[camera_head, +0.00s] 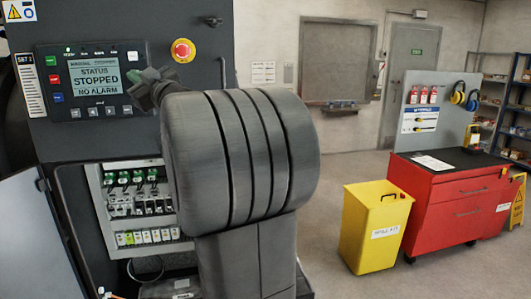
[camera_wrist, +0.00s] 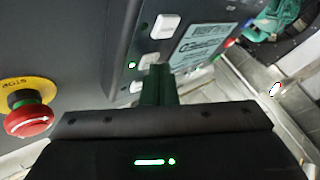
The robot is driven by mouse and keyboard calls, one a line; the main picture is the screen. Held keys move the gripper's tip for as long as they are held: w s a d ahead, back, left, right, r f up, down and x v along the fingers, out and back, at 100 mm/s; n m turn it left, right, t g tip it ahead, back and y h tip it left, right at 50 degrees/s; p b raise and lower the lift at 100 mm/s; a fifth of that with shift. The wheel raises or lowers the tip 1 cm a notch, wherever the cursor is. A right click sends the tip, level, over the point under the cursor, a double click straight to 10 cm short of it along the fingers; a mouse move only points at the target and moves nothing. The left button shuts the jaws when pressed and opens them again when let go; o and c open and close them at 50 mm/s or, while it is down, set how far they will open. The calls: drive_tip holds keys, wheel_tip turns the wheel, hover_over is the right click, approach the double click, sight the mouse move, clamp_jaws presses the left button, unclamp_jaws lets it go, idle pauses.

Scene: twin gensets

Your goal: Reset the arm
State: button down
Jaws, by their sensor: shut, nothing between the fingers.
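My arm fills the middle of the head view, and my gripper (camera_head: 146,78) is at its far end, in front of the right part of the genset's control panel (camera_head: 60,80). I cannot tell whether the tips touch the panel. The screen (camera_wrist: 207,45) also shows there, tilted.
A red emergency stop (camera_head: 183,50) on a yellow plate sits right of the panel; it also shows in the wrist view (camera_wrist: 30,118). An open cabinet with breakers (camera_head: 140,205) is below. A yellow bin (camera_head: 375,228) and red tool cabinet (camera_head: 455,205) stand right, with free floor around.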

drive_tip(key=s+d+b, duration=0.1)
drive_tip(key=s+d, duration=0.1)
drive_tip(key=s, duration=0.5)
drive_tip(key=w, duration=0.2)
drive_tip(key=w+a, duration=0.1)
drive_tip(key=w, duration=0.1)
drive_tip(key=w+p, duration=0.1)
drive_tip(key=w, duration=0.1)
drive_tip(key=shift+w+a+r, duration=0.1)
drive_tip(key=shift+w+a, duration=0.15)
drive_tip(key=shift+a, duration=0.15)
drive_tip(key=shift+w, duration=0.15)
drive_tip(key=s+d+f+b, duration=0.1)
drive_tip(key=s+d, duration=0.1)
drive_tip(key=s, duration=0.3)
drive_tip(key=s+d+f+m+h+b, duration=0.1)
drive_tip(key=s+d+b, duration=0.1)
drive_tip(key=s, duration=0.3)
drive_tip(key=shift+s+d+t, duration=0.2)
drive_tip(key=shift+d+t, duration=0.1)
drive_tip(key=shift+d, duration=0.25)
drive_tip(key=shift+f, duration=0.1)
